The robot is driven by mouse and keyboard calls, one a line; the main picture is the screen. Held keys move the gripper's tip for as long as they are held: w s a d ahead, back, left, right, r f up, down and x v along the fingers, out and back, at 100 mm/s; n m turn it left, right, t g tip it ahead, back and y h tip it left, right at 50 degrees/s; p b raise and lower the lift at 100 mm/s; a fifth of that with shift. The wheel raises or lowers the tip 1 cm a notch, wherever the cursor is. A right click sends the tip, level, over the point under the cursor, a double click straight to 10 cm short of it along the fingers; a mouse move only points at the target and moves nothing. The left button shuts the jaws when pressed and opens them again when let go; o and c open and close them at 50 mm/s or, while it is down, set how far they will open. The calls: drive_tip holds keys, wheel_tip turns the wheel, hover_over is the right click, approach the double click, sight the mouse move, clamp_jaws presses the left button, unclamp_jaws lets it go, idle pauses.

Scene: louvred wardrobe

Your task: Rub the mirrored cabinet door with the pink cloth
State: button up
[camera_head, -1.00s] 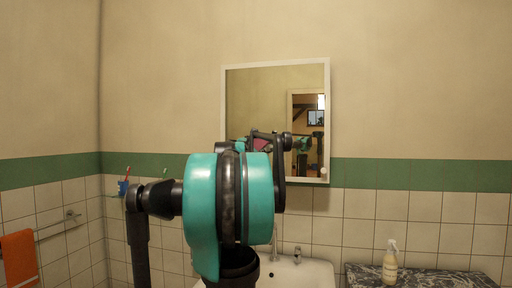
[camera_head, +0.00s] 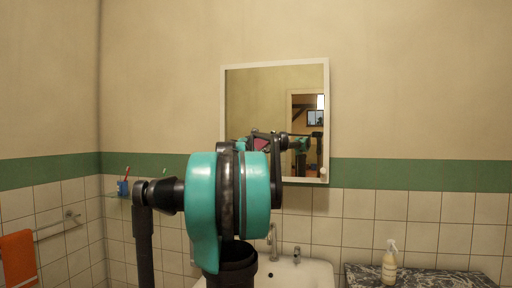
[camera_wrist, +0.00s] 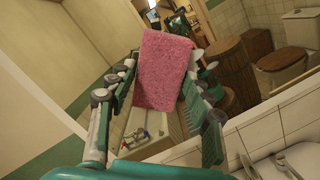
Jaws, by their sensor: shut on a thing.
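The mirrored cabinet door (camera_head: 260,95) hangs on the wall in the head view, with a pale frame and a small round knob at its lower right. In the wrist view the mirror glass (camera_wrist: 85,45) fills much of the upper picture. My gripper (camera_wrist: 158,82) is shut on the pink cloth (camera_wrist: 165,62), which stands up between the fingers in front of the glass. I cannot tell whether the cloth touches the glass. In the head view my arm hides most of the gripper; a small pink patch shows at the mirror's lower part.
Below the mirror is a white washbasin (camera_head: 310,272) with a tap (camera_head: 273,240). A spray bottle (camera_head: 390,265) stands on the dark marbled counter (camera_head: 440,279) at the right. An orange towel (camera_head: 18,258) hangs at the left, and a blue cup (camera_head: 123,187) holds a toothbrush.

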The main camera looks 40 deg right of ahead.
drive_tip(key=shift+w+d, duration=0.1)
drive_tip(key=shift+s+d, duration=1.2)
drive_tip(key=shift+s, duration=0.2)
drive_tip(key=shift+s+d, duration=1.15)
drive_tip(key=shift+s, duration=0.25)
drive_tip(key=shift+w+a, duration=0.1)
drive_tip(key=shift+w+a, duration=1.15)
drive_tip(key=shift+w, duration=0.2)
drive_tip(key=shift+w+a, duration=1.15)
drive_tip(key=shift+w, duration=0.2)
drive_tip(key=v, duration=0.6)
drive_tip(key=shift+s+d+r, duration=0.15)
drive_tip(key=shift+s+r, duration=0.1)
